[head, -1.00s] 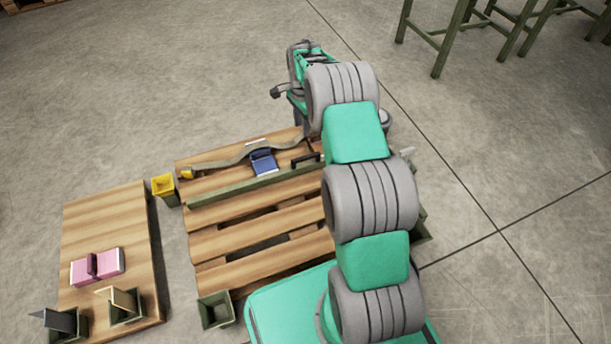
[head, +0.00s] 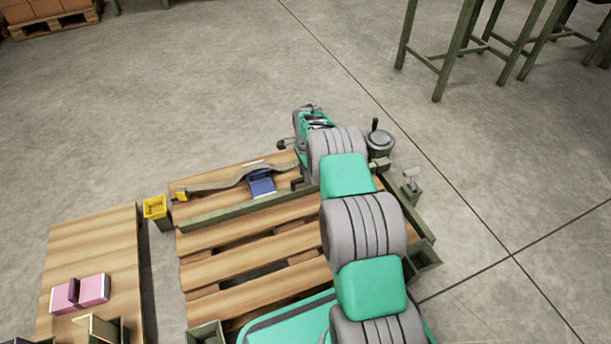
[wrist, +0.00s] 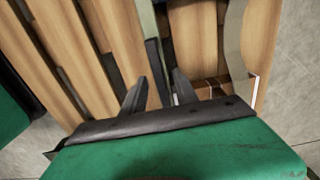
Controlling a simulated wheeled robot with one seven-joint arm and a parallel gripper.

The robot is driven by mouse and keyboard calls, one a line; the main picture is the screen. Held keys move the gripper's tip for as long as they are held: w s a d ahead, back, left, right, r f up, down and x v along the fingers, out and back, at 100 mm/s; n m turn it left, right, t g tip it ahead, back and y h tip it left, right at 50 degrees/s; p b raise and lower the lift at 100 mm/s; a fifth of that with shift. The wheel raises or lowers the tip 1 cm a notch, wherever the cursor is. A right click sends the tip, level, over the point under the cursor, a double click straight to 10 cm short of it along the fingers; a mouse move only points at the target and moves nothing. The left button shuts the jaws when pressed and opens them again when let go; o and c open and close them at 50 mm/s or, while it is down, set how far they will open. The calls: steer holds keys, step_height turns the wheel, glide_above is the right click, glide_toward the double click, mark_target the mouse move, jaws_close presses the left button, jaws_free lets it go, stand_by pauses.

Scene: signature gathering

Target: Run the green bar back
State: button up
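The green bar (head: 240,208) is a long, dull olive rail lying across the slatted wooden pallet (head: 215,244) in the head view. A black handle (head: 297,184) stands at its right part, partly hidden by my arm. In the wrist view the bar (wrist: 148,20) runs away from me, with the dark handle (wrist: 153,62) in front. My gripper (wrist: 160,78) is open, its two black fingers on either side of the handle's near end. Gaps seem to show beside the handle; contact cannot be told. The head view hides the fingertips behind my arm.
A yellow-topped bin (head: 156,207) stands left of the pallet. Another olive rail (head: 408,214) edges the right side, near a round grey device (head: 380,141). Open floor lies behind.

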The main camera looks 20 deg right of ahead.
jaws_close()
stand_by(1.2)
